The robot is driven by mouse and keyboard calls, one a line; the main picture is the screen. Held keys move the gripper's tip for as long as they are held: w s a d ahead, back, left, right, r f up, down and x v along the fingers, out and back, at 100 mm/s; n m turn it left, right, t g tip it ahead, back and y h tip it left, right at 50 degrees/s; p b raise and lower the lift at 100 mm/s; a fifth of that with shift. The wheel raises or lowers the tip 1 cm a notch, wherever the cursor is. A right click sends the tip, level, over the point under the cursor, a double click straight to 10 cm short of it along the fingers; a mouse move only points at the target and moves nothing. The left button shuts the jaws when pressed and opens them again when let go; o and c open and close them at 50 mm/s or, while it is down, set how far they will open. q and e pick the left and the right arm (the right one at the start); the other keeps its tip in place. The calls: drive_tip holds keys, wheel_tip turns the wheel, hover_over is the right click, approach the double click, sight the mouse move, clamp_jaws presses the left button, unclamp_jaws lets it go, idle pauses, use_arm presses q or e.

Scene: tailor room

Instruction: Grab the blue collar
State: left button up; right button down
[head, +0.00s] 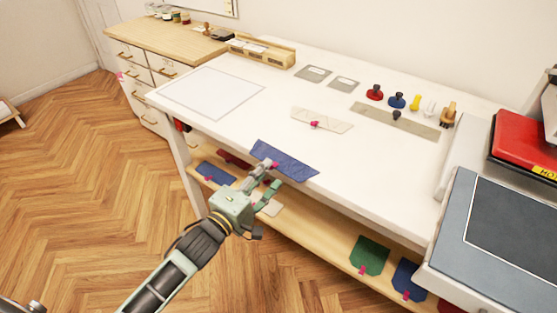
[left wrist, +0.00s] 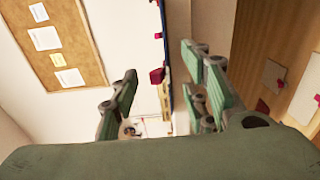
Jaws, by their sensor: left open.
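The blue collar (head: 292,163) lies flat at the front edge of the white table (head: 225,135), with its near side at the edge. A pink tab shows at its near side, by my gripper. My left gripper (head: 268,178) is open at the collar's near left part, one finger above the other. In the left wrist view the open fingers (left wrist: 165,88) stand either side of a thin dark blue edge (left wrist: 163,40), which looks like the collar seen edge-on. Contact cannot be told.
The lower shelf (head: 310,232) holds a blue piece (head: 215,172), a green piece (head: 370,255) and another blue piece (head: 407,278). A cream collar piece (head: 335,124) lies behind on the table. A grey press (head: 490,225) stands at the right.

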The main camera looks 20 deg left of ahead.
sight(270, 170)
use_arm(q)
drive_tip(key=shift+x, duration=1.5)
drive_tip(key=shift+s, duration=0.1)
drive_tip(key=shift+c, duration=0.3)
drive_tip(key=c, duration=0.8)
